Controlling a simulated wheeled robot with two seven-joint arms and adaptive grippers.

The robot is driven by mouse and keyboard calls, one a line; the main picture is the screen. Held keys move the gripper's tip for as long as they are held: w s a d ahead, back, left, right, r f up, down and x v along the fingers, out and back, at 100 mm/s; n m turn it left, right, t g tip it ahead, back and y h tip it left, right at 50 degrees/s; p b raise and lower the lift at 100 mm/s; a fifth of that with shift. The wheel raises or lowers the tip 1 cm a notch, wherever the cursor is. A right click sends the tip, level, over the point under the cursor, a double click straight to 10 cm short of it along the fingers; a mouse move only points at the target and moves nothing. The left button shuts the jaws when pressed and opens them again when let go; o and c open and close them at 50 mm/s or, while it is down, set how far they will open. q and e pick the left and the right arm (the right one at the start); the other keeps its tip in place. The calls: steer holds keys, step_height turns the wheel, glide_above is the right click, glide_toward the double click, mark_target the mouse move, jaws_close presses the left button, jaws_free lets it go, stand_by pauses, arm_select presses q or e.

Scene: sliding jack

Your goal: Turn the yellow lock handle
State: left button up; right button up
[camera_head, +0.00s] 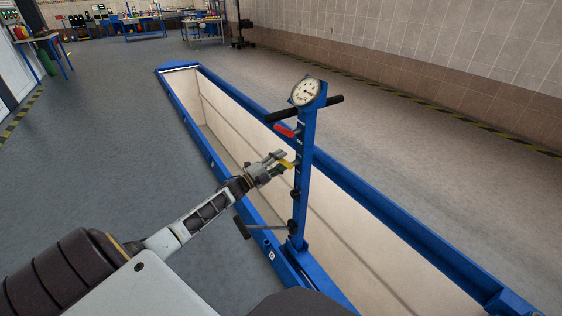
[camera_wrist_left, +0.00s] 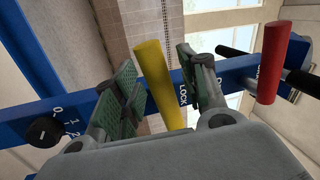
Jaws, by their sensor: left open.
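The yellow lock handle (camera_head: 287,164) sticks out from the blue upright post (camera_head: 304,180) of the jack. My left gripper (camera_head: 274,162) is at the handle. In the left wrist view the yellow handle (camera_wrist_left: 159,85) stands between the two open green-padded fingers (camera_wrist_left: 165,90), with the word LOCK printed on the post beside it. The handle's base is partly hidden by my gripper. The right gripper does not show.
A red handle (camera_head: 287,131) sits higher on the post, under black side grips (camera_head: 282,115) and a round dial (camera_head: 305,92). The post rises from a blue-framed pit (camera_head: 205,150).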

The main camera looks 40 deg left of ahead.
arm_select(q)
steer(key=v, duration=1.1)
steer(key=shift+s+a, duration=0.25)
steer(key=shift+s, duration=0.1)
stand_by(0.9)
